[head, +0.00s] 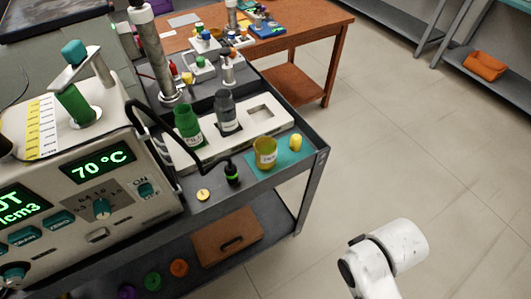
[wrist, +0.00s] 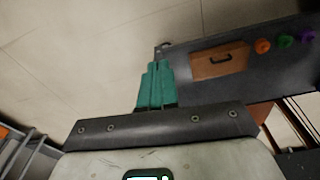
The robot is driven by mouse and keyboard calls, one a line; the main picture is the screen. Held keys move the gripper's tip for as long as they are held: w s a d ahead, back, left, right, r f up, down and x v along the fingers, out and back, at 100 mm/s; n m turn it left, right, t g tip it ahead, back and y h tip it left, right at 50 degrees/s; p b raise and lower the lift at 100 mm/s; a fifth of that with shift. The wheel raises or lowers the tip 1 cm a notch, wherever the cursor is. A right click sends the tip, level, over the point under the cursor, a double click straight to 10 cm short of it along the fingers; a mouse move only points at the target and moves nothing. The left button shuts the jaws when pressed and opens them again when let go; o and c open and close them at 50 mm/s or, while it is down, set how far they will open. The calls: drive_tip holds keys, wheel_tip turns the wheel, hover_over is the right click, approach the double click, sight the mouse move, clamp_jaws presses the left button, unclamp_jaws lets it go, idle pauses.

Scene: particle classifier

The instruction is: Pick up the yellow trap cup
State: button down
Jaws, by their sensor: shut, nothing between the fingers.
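The yellow trap cup (head: 265,153), with a white label, stands upright on a teal mat (head: 290,160) near the front right corner of the cart's top. My gripper (wrist: 158,65) shows in the wrist view with its teal fingers together and empty. It points toward the floor and the cart's lower shelf, apart from the cup. The cup does not show in the wrist view. In the head view only a white link of my arm shows at the lower right, well away from the cup.
A yellow lump (head: 296,142) lies right of the cup. A green cup (head: 188,126) and a grey cup (head: 226,112) stand in a white rack behind it. A black-capped vial (head: 232,173) stands left. A brown box (head: 227,236) sits on the lower shelf. Floor to the right is clear.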

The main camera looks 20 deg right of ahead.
sight(265, 153)
drive_tip(key=c, duration=1.8)
unclamp_jaws()
